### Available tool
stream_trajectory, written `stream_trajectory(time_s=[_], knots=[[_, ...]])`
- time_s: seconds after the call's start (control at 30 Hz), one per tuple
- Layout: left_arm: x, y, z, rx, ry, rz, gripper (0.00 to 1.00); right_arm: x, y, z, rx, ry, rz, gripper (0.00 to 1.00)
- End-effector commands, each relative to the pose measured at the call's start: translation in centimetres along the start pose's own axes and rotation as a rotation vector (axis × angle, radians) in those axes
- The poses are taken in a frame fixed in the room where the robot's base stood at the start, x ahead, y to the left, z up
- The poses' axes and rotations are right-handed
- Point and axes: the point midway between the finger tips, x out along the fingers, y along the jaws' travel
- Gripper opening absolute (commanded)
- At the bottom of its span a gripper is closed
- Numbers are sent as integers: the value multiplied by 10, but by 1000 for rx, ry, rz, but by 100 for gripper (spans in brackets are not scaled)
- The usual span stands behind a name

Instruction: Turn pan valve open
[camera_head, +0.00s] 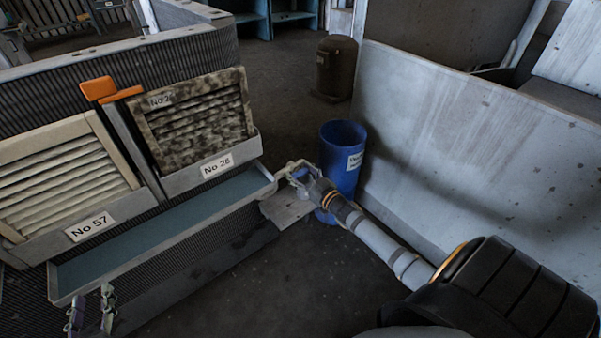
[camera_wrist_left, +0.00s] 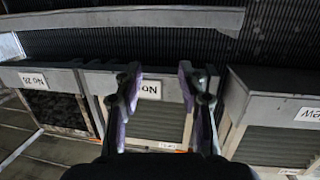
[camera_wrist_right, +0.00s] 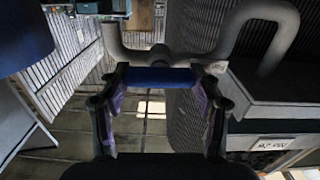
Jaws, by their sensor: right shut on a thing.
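The pan (camera_head: 160,228) is a long grey tray with a blue-green floor, below the filter frames. My right gripper (camera_head: 298,172) is at the pan's right end, in front of a blue bin. In the right wrist view, its fingers (camera_wrist_right: 160,80) are shut on a blue bar (camera_wrist_right: 160,76), which seems to be the valve handle. My left gripper (camera_head: 91,306) is open and empty near the pan's front left end. Its fingertips stand apart in the left wrist view (camera_wrist_left: 160,85).
The blue bin (camera_head: 343,150) stands behind my right gripper. A pale panel (camera_head: 470,150) borders the right. Floor in the middle is clear.

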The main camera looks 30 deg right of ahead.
Motion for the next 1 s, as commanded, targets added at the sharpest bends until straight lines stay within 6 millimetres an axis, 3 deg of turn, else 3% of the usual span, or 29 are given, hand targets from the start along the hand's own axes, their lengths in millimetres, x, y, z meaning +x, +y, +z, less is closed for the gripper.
stream_trajectory(time_s=[0.27,0.5,0.67,1.0], knots=[[-27,4,86,-29,-352,11,40,0,-1,-2,-134,-1,0,32],[-83,13,167,-62,-722,34,40,0,-2,-2,-296,-1,0,32],[-129,20,207,-84,-941,52,40,0,-2,-1,-412,-1,0,32],[-134,17,198,-67,-1011,49,40,0,-4,0,-715,0,0,32]])
